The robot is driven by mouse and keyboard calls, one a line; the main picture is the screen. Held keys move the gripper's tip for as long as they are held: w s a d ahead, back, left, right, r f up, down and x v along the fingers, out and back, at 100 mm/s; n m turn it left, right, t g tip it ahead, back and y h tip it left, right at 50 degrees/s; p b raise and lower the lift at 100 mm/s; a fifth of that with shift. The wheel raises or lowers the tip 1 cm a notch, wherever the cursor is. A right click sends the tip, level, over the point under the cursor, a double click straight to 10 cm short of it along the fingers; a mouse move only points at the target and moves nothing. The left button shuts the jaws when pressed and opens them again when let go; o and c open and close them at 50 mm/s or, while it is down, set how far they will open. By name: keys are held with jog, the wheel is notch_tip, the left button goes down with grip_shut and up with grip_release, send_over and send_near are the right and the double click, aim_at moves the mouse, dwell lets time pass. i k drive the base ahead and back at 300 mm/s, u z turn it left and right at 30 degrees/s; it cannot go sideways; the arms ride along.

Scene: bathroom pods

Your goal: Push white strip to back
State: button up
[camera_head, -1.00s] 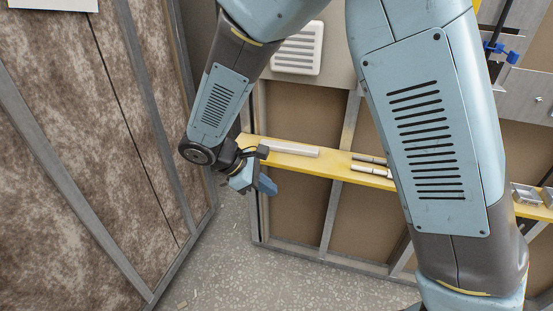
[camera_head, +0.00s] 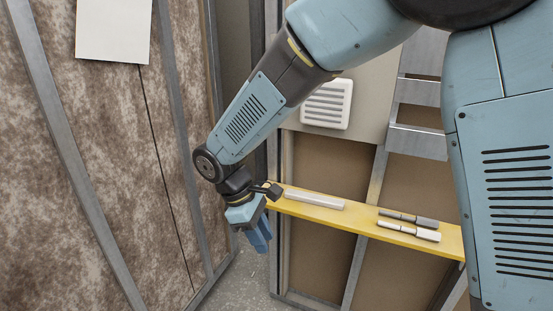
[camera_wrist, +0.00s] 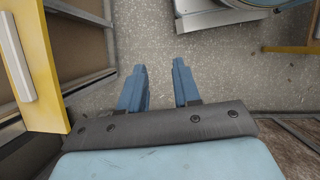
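The white strip (camera_head: 314,200) lies lengthwise on the yellow shelf (camera_head: 350,218), near the shelf's left end. In the wrist view the strip (camera_wrist: 17,58) shows at the left edge on the yellow shelf (camera_wrist: 52,95). My gripper (camera_head: 262,240) hangs down just left of the shelf's end, apart from the strip. In the wrist view my gripper's two blue fingers (camera_wrist: 160,80) stand apart with only speckled floor between them, so it is open and empty.
Two grey-and-white tools (camera_head: 409,226) lie on the shelf right of the strip. A framed wall with brown panels stands behind and below the shelf. A white vent (camera_head: 326,104) is above it. A brown mottled wall (camera_head: 100,180) stands at left. Speckled floor (camera_wrist: 215,60) is open below the gripper.

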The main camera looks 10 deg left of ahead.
aim_at(313, 199)
jog(key=u, duration=0.6)
jog(key=i, duration=1.2)
jog(key=z, duration=0.8)
